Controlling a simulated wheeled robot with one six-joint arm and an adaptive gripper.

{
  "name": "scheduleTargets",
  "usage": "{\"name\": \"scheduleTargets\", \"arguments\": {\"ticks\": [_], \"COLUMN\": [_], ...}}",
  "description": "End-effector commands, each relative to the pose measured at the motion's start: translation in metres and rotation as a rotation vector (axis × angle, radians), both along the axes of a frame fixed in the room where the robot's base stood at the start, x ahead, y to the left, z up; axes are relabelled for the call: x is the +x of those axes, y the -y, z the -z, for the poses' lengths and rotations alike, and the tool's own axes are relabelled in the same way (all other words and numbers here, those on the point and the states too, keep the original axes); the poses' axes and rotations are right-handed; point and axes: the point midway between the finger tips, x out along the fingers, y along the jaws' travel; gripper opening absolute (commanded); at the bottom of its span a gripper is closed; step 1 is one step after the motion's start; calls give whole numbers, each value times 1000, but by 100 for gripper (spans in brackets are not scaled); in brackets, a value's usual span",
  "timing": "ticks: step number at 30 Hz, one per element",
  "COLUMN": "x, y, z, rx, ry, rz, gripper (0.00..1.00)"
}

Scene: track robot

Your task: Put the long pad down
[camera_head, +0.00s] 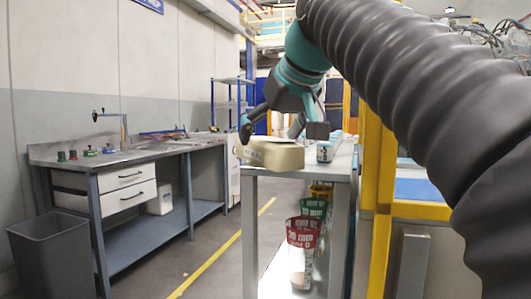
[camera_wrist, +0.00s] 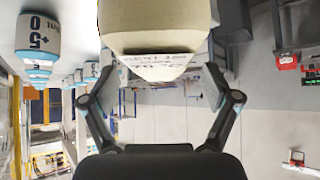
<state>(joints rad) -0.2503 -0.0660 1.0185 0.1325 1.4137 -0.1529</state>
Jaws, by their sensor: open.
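The long pad (camera_head: 275,155) is a beige, rounded block lying on the near end of a grey bench top, close to its left edge. In the wrist view the pad (camera_wrist: 155,35) fills the top middle, with a printed label on its near end. My gripper (camera_head: 282,131) is open, with one finger on each side above the pad in the head view. In the wrist view the fingers of my gripper (camera_wrist: 152,92) are spread, with a visible gap between them and the pad's near end. Whether either finger touches the pad is unclear.
Several similar containers (camera_wrist: 38,38) line the bench in the wrist view. Red and green cups (camera_head: 302,233) sit below. A workbench (camera_head: 130,153) and a grey bin (camera_head: 50,250) stand left.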

Motion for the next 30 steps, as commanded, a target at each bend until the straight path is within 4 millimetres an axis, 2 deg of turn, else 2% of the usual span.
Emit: {"name": "scheduleTargets", "arguments": {"ticks": [4, 12, 13, 18, 21, 22, 23, 30], "x": [14, 18, 18, 18, 18, 18, 18, 18], "y": [-6, -8, -7, -7, -7, -7, -7, -7], "z": [16, 19, 19, 19, 19, 19, 19, 18], "rx": [0, -1, 0, 0, 0, 0, 0, 0], "ry": [-1, 0, 0, 0, 0, 0, 0, 0], "rz": [0, 1, 0, 0, 0, 0, 0, 0], "gripper": [88, 88, 85, 42, 22, 22, 16, 16]}}
